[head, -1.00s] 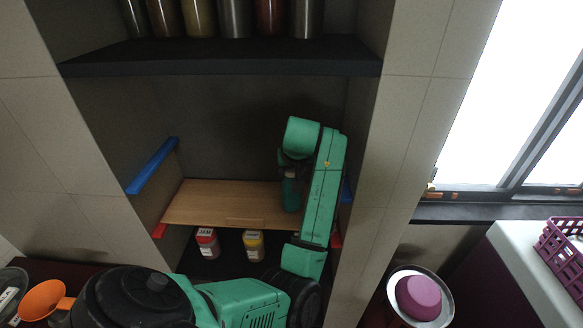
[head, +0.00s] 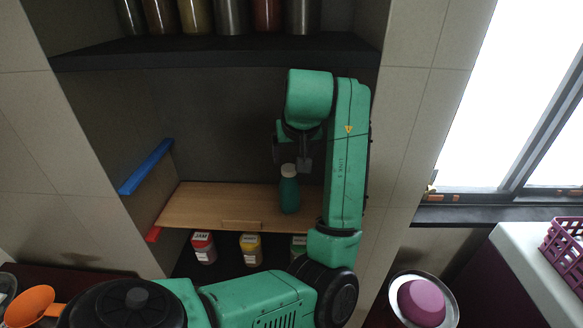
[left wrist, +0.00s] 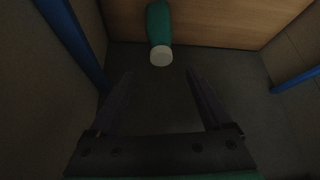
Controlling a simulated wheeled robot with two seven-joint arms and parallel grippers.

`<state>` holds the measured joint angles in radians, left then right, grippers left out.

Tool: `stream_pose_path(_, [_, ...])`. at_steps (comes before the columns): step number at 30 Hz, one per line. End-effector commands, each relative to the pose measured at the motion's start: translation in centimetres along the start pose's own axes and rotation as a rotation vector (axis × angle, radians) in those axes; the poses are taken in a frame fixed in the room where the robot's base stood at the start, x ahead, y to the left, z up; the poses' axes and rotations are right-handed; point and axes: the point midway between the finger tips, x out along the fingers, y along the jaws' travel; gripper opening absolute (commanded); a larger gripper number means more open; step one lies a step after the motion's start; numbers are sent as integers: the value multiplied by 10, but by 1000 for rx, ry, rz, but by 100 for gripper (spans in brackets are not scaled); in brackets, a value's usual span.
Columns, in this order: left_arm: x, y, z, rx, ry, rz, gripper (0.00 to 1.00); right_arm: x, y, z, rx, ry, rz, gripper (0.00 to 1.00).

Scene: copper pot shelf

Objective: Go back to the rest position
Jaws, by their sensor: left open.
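My left gripper (head: 293,155) is open and empty, above the wooden shelf board. A green bottle with a pale cap (head: 289,190) stands upright on the board (head: 230,205), just below the gripper and apart from it. In the left wrist view the two fingers (left wrist: 159,75) are spread with nothing between them. The bottle (left wrist: 158,25) shows there beyond the fingertips, its pale cap toward me. My right gripper is not in view.
A dark upper shelf (head: 220,55) with several jars lies above the arm. Blue rails (head: 147,167) line the niche sides. A red-lidded jar (head: 203,247) and a yellow jar (head: 251,249) stand below the board. An orange funnel-like thing (head: 32,304) and a purple bowl (head: 422,302) lie lower down.

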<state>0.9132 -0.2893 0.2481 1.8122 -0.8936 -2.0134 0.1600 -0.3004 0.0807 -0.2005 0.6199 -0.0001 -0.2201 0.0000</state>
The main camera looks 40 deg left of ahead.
Motion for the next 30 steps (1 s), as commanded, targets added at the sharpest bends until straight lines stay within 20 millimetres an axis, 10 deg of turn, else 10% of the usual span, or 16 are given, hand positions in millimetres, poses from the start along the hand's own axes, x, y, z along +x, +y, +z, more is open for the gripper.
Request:
stream_pose_path(20, [-5,-2,2,10,0,-6,83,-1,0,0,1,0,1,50])
stream_pose_path(30, [113,-28,96,414,28,24,83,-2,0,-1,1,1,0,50])
